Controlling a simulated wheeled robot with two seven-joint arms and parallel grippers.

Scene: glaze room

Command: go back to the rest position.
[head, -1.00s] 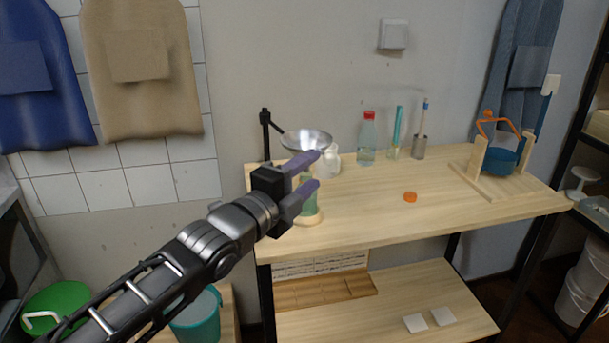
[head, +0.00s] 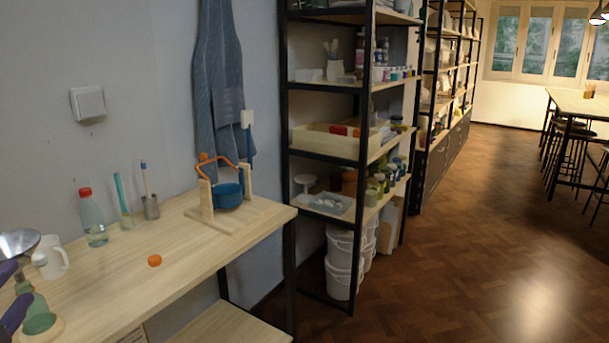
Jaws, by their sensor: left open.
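My left gripper (head: 20,286) shows only by its two purple fingers at the left edge. They are apart, with nothing seen held between them. They are close to a green vessel (head: 38,316) standing on a pale round base on the wooden bench (head: 120,286); I cannot tell whether they touch it. The rest of my left arm is out of the picture. My right gripper is not in view.
Near the fingers are a metal bowl (head: 16,243) and a white mug (head: 51,259). Behind stand a red-capped bottle (head: 93,222) and a holder with a brush (head: 151,207). A blue pot (head: 229,196) hangs in a wooden stand. Open floor (head: 470,250) lies right.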

